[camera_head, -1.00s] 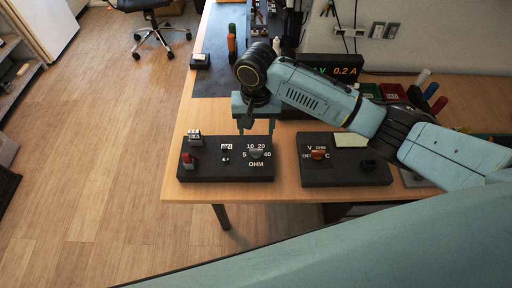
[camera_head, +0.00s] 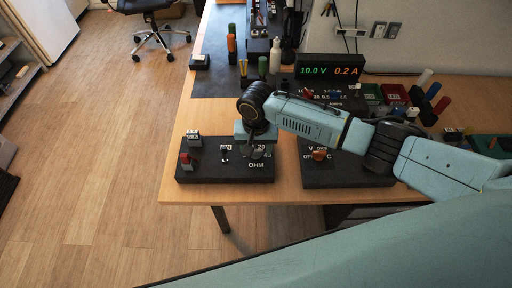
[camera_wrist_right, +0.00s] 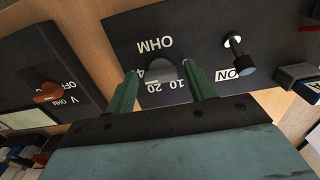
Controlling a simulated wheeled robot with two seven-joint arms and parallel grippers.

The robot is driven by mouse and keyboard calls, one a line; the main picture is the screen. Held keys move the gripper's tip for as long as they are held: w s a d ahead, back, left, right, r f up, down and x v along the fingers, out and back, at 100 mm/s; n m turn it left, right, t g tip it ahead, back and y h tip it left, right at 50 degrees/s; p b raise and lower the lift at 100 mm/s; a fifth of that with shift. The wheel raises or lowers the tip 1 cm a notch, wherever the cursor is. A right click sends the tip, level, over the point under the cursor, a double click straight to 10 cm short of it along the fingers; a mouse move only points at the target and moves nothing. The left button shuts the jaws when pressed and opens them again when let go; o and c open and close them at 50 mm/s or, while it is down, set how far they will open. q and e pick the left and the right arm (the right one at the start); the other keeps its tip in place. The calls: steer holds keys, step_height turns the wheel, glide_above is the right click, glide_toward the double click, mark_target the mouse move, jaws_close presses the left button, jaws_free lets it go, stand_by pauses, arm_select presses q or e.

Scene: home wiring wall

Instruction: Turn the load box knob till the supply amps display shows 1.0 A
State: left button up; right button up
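The load box (camera_head: 205,175) is a black box at the table's front edge, with an OHM dial. Its grey knob (camera_wrist_right: 163,70) shows in the right wrist view and is mostly hidden by my arm in the head view. My right gripper (camera_head: 257,150) is low over the dial. In the right wrist view, its two green fingers (camera_wrist_right: 160,75) are apart, one on each side of the knob; I cannot tell whether they touch it. The supply display (camera_head: 330,71) reads 10.0 V in green and 0.2 A in orange. My left gripper is out of view.
A black meter box (camera_head: 345,172) with an orange knob (camera_head: 320,154) stands right of the load box. A toggle switch (camera_wrist_right: 238,50) and a red post (camera_head: 185,160) are on the load box. Coloured bins (camera_head: 395,94) lie at the right. The floor at left is clear.

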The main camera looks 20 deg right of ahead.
steer(key=c, duration=0.8)
steer(key=shift+r+n+p, duration=0.15)
steer(key=shift+n+p, duration=0.55)
steer(key=shift+p, duration=0.2)
steer(key=shift+n+p, duration=1.05)
steer(key=shift+n, duration=0.15)
steer(key=n+p, duration=0.2)
steer(key=n, duration=0.1)
steer(key=shift+d+n, duration=0.1)
steer(key=shift+n, duration=0.2)
steer(key=n+p, duration=0.1)
steer(key=n, duration=0.3)
steer(key=shift+w, duration=0.1)
steer(key=shift+d+n, duration=0.1)
steer(key=shift+n, duration=0.2)
